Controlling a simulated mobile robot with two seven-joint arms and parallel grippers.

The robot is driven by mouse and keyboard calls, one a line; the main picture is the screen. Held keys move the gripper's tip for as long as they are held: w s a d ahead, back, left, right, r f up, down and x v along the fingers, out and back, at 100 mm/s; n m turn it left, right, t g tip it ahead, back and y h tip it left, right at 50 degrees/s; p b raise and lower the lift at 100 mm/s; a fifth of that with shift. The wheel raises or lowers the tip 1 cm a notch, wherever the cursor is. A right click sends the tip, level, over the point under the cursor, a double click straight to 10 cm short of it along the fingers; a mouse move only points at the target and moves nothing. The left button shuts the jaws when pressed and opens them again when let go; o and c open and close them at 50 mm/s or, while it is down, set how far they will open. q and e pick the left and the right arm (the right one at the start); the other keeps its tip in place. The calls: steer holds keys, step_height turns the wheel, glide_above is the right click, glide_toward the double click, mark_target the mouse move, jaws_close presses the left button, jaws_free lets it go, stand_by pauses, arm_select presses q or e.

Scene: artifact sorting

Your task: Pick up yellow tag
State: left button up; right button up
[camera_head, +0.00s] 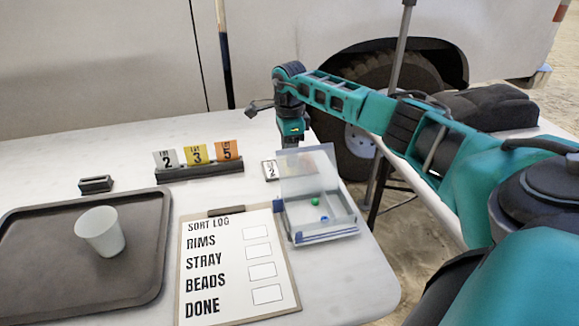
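The yellow tag (196,154), marked 3, stands upright in a dark slotted holder (200,172) on the white table. A white tag (166,159) marked 2 is to its left and an orange tag (227,151) marked 5 to its right. My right gripper (291,138) points down to the right of the holder, behind the raised clear lid of a small box. It is apart from the yellow tag. Its fingertips are small and partly hidden, so I cannot tell whether it is open. My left gripper is not in view.
The clear box (322,220) holds a green and a blue bead. A white card (271,170) marked 2 lies beside its lid. A clipboard (238,264) lies in front. A dark tray (40,262) with a white cup (101,231) and a small dark block (96,184) are left.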

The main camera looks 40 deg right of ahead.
jaws_close()
stand_by(0.3)
